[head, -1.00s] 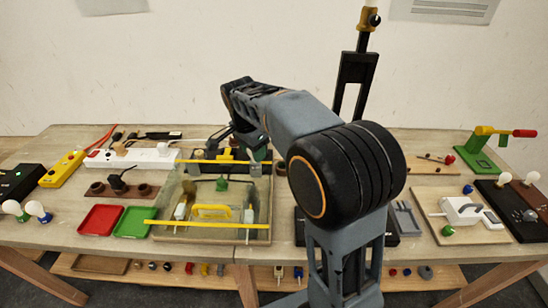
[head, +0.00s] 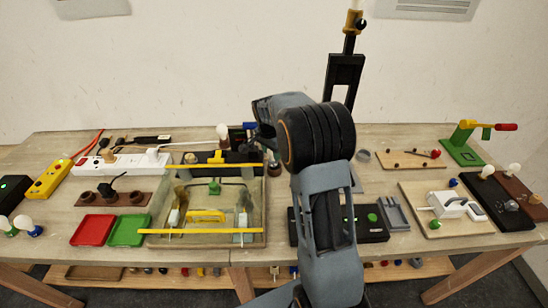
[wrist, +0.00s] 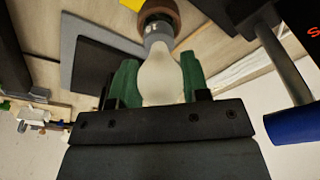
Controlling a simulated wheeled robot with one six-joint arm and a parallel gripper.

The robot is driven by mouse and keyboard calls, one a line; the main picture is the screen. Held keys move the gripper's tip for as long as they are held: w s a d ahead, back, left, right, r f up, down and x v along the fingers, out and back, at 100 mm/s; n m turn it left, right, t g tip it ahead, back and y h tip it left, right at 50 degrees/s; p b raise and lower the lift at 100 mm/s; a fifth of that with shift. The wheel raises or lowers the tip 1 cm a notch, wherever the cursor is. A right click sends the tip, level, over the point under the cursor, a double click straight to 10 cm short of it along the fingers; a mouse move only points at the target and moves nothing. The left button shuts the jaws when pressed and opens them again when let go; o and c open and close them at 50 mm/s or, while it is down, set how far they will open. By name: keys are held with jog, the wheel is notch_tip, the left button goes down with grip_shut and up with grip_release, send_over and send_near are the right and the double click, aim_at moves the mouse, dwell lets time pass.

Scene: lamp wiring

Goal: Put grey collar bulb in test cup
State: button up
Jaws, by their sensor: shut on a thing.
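The grey collar bulb (wrist: 160,78) has a frosted white globe and a grey collar (wrist: 157,38). In the wrist view my gripper (wrist: 154,88) is shut on its globe, one green finger on each side. The collar end points away from the palm, towards a round brown cup (wrist: 160,12) in line with it. I cannot tell whether the collar touches or enters this cup, nor whether it is the test cup. In the head view my arm hides most of the gripper and the held bulb.
A rod with a blue end (wrist: 298,125) stands close on the right in the wrist view. In the head view another white bulb (head: 222,131) stands at the back, left of my arm. A glass-walled bin (head: 160,215) with yellow bars lies in front.

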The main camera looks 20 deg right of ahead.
jog(key=shift+d+f, duration=0.2)
jog(key=shift+f, duration=0.1)
jog(key=shift+w+d+f, duration=0.1)
jog(key=shift+d+f, duration=0.05)
jog(key=shift+f, duration=0.4)
jog(key=shift+w+d+f, duration=0.1)
jog(key=shift+f, duration=1.1)
jog(key=shift+f, duration=0.2)
jog(key=o, duration=1)
